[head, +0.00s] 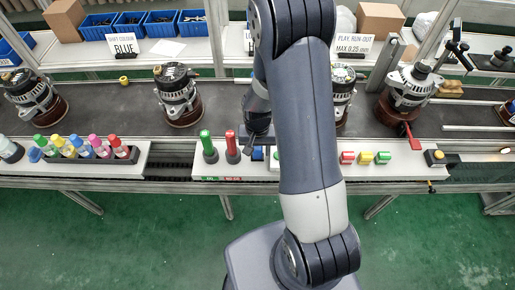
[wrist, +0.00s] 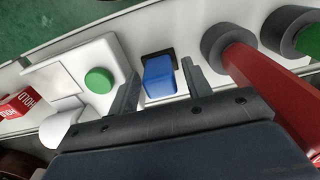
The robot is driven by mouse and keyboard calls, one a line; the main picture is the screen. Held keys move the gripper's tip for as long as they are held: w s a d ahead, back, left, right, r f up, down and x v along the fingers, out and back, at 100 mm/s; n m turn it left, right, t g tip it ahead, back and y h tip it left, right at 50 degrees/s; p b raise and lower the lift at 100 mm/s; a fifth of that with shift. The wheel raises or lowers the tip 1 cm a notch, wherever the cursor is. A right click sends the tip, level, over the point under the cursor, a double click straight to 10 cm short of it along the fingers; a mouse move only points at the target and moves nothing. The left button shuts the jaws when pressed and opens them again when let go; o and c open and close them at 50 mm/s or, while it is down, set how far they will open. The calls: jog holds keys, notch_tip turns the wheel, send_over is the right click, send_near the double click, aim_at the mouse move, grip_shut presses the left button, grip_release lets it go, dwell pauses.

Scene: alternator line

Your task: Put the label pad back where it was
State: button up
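No item is plainly marked as the label pad. A blue block (wrist: 160,77) on a black base sits on the white shelf strip, between the fingers of my gripper (wrist: 160,88) in the wrist view. The fingers are apart, with a gap on each side of the block. A red block lettered HOLD (wrist: 15,106) lies at the far left of the wrist view. My gripper is low over the strip, partly hidden by my arm there.
A green round button (wrist: 99,80) on a white plate is beside my gripper. The red marker (head: 232,146) and green marker (head: 208,147) stand upright in grey holders close by. Alternators (head: 178,95) stand on the dark conveyor behind. A rack of coloured bottles (head: 90,150) is at left.

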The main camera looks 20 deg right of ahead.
aim_at(258, 148)
jog(key=shift+o, duration=0.3)
jog(key=shift+r, duration=0.15)
notch_tip(258, 148, up, 12)
jog(key=b, duration=0.1)
dwell(0.3)
jog(key=shift+o, duration=0.4)
dwell(0.5)
